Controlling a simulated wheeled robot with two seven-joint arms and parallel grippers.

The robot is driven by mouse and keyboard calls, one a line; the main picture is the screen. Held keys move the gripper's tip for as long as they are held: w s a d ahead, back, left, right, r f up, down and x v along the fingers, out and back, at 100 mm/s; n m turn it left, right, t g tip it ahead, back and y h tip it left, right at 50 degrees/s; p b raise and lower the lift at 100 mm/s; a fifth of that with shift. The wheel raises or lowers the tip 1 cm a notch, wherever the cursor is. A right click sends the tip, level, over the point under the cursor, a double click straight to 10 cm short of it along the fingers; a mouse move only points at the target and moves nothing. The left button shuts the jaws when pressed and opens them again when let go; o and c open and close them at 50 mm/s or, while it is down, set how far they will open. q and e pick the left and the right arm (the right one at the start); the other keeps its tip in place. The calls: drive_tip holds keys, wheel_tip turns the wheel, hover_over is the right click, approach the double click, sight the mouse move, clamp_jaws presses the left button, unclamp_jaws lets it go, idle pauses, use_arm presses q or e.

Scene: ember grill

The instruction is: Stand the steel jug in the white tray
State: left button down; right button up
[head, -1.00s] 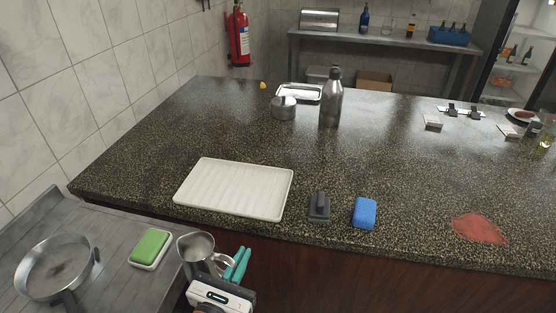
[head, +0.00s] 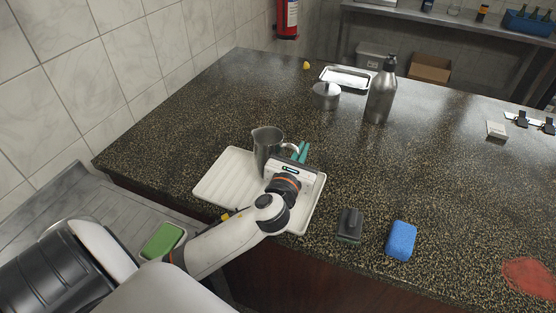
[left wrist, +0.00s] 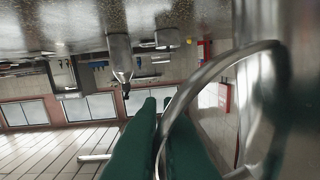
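The steel jug (head: 264,150) is upright over the back middle of the white tray (head: 222,186). I cannot tell whether its base touches the tray or hangs just above it. My left gripper (head: 302,152), with teal fingers, is at the jug's right side, at the handle. In the left wrist view the green fingers (left wrist: 155,120) are close together at the curved steel handle (left wrist: 190,88), shut on it. The gripper body and wrist cover the tray's right part. My right gripper is in neither view.
A dark scraper-like block (head: 349,226) and a blue sponge (head: 401,240) lie right of the tray. A green sponge (head: 162,240) is on the lower left counter. The counter's middle right is clear.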

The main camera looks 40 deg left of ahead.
use_arm(q)
drive_tip(key=shift+f+b, duration=0.85)
drive_tip(key=shift+f, duration=3.35)
drive_tip(key=shift+f, duration=0.15)
drive_tip(key=c, duration=1.6)
unclamp_jaws()
